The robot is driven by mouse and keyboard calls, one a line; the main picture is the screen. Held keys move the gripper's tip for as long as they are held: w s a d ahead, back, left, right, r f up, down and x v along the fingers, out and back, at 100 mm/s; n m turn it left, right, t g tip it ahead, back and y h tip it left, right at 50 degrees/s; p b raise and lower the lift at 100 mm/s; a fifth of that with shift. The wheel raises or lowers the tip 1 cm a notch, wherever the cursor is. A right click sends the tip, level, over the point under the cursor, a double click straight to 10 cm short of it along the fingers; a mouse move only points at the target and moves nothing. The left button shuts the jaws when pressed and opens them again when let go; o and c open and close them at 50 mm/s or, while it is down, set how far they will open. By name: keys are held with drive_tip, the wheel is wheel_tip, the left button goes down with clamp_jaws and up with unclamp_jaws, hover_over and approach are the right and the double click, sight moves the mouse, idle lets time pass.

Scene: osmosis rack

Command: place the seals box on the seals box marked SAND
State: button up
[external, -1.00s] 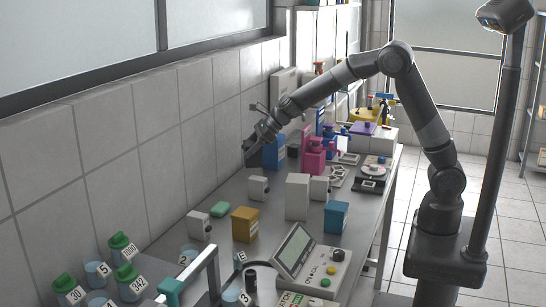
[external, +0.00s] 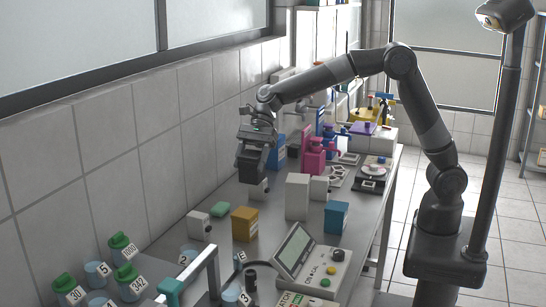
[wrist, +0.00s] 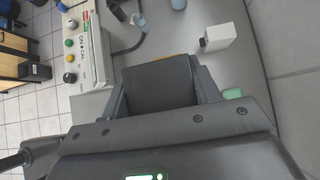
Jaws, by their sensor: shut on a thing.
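My gripper (external: 253,155) is shut on a dark grey box (wrist: 160,88) and holds it in the air above the bench. The box hangs low between the fingers in the external view, and most of its faces are hidden by the gripper. An ochre box (external: 244,224) with a small unreadable label stands upright on the bench, below and nearer the camera than my gripper. Only a thin yellow edge (wrist: 182,57) shows past the held box in the wrist view. I cannot read the word SAND on any box.
A blue box (external: 336,217), a tall white box (external: 297,197) and a small white box (external: 198,225) stand around the ochre box. A green item (external: 221,209) lies close behind it. A control console (external: 312,262) stands in front. The tiled wall is at left.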

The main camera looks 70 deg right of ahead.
drive_tip(key=shift+d+f+x, duration=0.15)
drive_tip(key=shift+x, duration=1.4)
drive_tip(key=shift+d+f+x, duration=0.15)
drive_tip(key=shift+x, duration=1.45)
drive_tip(key=shift+d+f+x, duration=0.1)
drive_tip(key=shift+d+x, duration=0.05)
drive_tip(key=shift+x, duration=1.4)
drive_tip(key=shift+f, duration=0.2)
drive_tip(key=o, duration=1.1)
drive_tip(key=shift+o, duration=0.2)
